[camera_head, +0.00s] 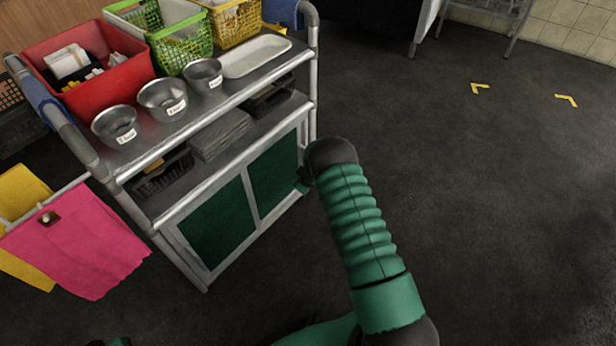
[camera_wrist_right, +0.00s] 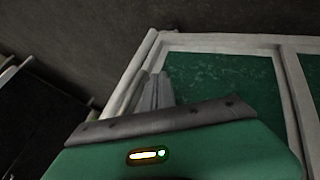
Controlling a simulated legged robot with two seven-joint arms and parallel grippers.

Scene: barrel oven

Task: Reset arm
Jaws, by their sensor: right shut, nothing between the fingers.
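My right arm (camera_head: 365,230), green with a ribbed sleeve, reaches up from the bottom of the head view to beside the right end of the metal cart (camera_head: 250,85). Its fingers are mostly hidden there behind the dark joint. In the right wrist view my right gripper (camera_wrist_right: 154,88) is shut and empty, its grey fingers together in front of the cart's pale frame and green panel (camera_wrist_right: 225,85). I cannot tell whether they touch the frame. My left gripper is not in view.
The cart carries a red bin (camera_head: 85,75), green basket (camera_head: 180,45), yellow basket (camera_head: 235,22), white tray (camera_head: 255,55) and three metal bowls (camera_head: 162,98). Pink cloth (camera_head: 75,245) and yellow cloth (camera_head: 20,195) hang at left. Open dark floor (camera_head: 500,200) lies to the right.

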